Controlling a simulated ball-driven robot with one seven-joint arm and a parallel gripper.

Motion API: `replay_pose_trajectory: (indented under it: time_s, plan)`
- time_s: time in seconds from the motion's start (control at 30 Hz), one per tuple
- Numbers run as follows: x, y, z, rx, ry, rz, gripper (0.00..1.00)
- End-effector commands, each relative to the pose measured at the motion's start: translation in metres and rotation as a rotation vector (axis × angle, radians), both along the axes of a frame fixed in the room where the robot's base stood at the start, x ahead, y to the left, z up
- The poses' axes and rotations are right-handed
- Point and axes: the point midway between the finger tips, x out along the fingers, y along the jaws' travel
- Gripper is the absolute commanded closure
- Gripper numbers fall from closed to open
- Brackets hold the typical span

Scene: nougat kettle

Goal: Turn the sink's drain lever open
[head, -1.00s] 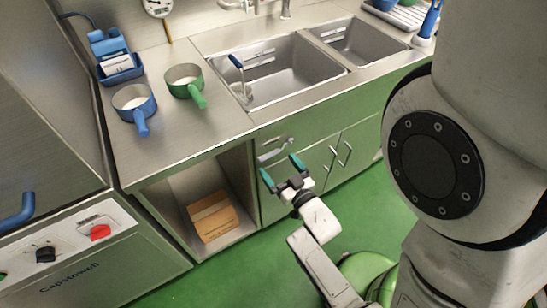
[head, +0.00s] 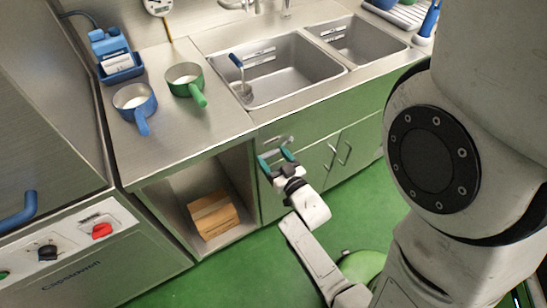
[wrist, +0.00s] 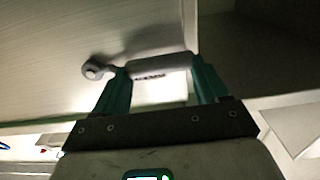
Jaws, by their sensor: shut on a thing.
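The drain lever (head: 276,140) is a grey handle on the front of the sink cabinet, below the left basin of the sink (head: 320,82). In the wrist view it is a pale grey bar (wrist: 158,66) with a round knob at its left end. My gripper (head: 275,154) is at the lever, with one teal finger on each side of the bar. In the wrist view the gripper (wrist: 158,80) is shut on the bar. The fingers partly hide the lever in the head view.
A blue pan (head: 134,101) and a green pan (head: 184,79) stand on the counter at left. A blue-handled tool (head: 237,62) leans in the left basin. Below, a cardboard box (head: 213,215) sits in the open shelf. Cabinet doors (head: 335,155) are right of my gripper.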

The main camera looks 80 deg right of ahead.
Motion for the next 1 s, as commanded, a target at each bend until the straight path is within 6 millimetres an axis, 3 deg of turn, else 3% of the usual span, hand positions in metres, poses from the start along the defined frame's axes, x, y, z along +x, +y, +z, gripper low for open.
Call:
replay_pose_trajectory:
  time_s: [0.07,0.5,1.0]
  plan:
    - [0.000,0.000,0.000,0.000,0.000,0.000,0.40]
    - [0.000,0.000,0.000,0.000,0.000,0.000,0.81]
    - [-0.001,-0.001,0.017,0.100,-0.119,0.004,0.81]
